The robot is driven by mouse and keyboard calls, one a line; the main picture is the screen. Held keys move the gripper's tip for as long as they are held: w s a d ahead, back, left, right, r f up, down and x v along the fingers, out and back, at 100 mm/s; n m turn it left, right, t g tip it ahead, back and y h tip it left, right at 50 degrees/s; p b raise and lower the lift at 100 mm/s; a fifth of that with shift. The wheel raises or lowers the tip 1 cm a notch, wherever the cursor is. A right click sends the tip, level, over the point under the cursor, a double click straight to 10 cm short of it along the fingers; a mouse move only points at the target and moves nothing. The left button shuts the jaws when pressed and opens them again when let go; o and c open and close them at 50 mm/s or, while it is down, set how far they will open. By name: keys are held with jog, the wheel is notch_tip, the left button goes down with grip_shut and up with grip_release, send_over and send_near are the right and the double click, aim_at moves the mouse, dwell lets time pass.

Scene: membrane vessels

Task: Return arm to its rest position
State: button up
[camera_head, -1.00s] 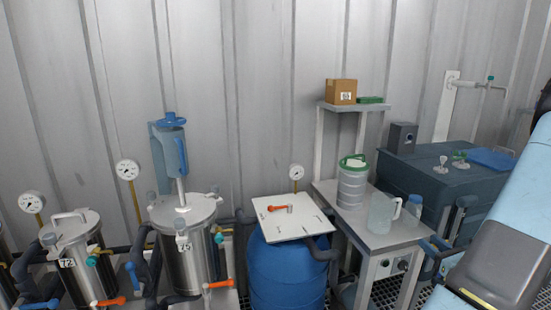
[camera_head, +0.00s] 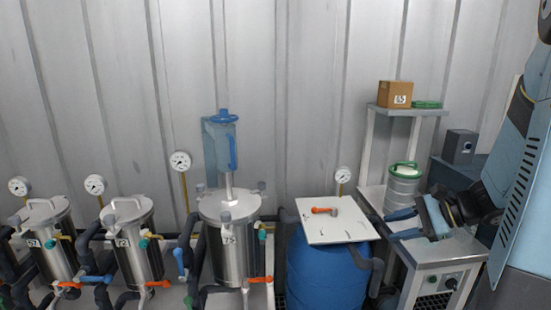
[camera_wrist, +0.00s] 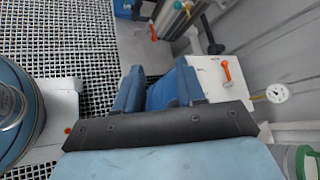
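My arm (camera_head: 520,170) comes in from the right edge in the head view, with pale blue and dark links. My gripper (camera_head: 397,225) is at its lower left end, in front of the small table. Its two blue fingers point left with a gap between them, and I see nothing held. In the wrist view my gripper (camera_wrist: 155,72) also shows two blue fingers, slightly apart, over grated floor and a grey base.
A blue barrel (camera_head: 325,268) with a white lid (camera_head: 315,234) stands left of the gripper. Steel vessels (camera_head: 230,245) line the left. A shelf (camera_head: 410,110) holds a cardboard box (camera_head: 395,94).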

jog(key=s+a+r+n+h, duration=0.6)
jog(key=s+r+n+h, duration=0.4)
jog(key=n, duration=0.5)
jog(key=shift+s+a+r+h, duration=0.15)
jog(key=shift+s+r+h, duration=0.15)
jog(key=shift+s+r, duration=0.95)
jog(key=shift+s+f, duration=0.2)
jog(key=shift+s, duration=0.05)
